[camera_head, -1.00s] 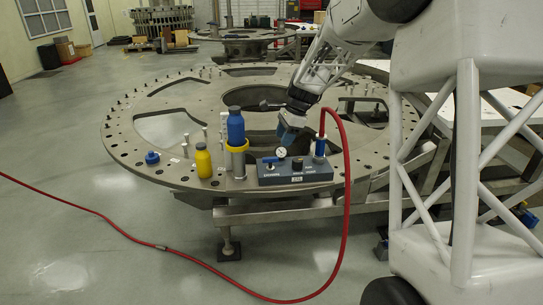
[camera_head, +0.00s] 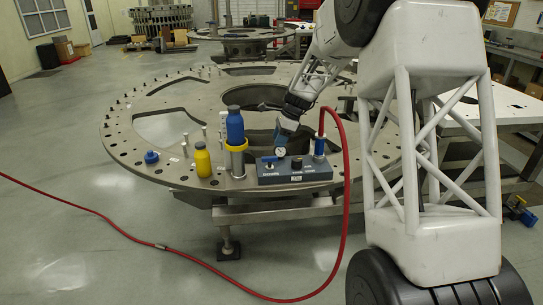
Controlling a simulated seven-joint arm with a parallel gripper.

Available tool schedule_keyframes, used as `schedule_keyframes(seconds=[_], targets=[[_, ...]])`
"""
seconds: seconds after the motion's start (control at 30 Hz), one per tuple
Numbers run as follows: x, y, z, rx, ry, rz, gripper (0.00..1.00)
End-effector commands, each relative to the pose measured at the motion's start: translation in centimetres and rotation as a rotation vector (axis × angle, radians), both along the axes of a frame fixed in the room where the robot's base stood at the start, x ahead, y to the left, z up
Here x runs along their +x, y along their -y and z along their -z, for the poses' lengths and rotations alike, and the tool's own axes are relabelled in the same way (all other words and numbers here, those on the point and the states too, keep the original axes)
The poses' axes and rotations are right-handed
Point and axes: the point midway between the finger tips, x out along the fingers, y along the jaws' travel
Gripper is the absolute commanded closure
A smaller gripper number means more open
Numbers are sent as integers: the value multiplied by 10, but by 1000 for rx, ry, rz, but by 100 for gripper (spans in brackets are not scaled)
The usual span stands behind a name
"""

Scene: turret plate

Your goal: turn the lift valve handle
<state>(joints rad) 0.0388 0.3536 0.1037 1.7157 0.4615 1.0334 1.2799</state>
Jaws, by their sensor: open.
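A dark grey-blue control box (camera_head: 318,174) sits on the near rim of the round turret plate (camera_head: 130,150). A small blue handle (camera_head: 270,160), which looks like the lift valve handle, is on the left of its top. A round white gauge (camera_head: 280,152) stands just behind it, and a black knob (camera_head: 297,164) is at the middle. My gripper (camera_head: 281,141) is open and points down, just above and behind the gauge. It appears apart from the handle, but the gap is too small to judge. The fingertips are small and partly hidden.
A blue bottle-shaped piece (camera_head: 235,126) in a yellow-ringed holder and a yellow bottle (camera_head: 202,161) stand left of the box. A red hose (camera_head: 347,210) loops up from the floor to the box's right end. A blue cap (camera_head: 151,157) lies on the plate.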

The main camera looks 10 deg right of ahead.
Motion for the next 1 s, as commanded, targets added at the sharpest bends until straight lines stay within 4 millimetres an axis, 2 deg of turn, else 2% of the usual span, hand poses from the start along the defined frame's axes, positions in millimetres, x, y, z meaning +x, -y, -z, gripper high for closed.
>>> schedule_keyframes(seconds=[0.17,0.63,1.0], targets=[[0,-5,11,0,-2,-1,55],[0,-25,60,0,-2,-1,55],[0,-29,70,0,0,0,55]])
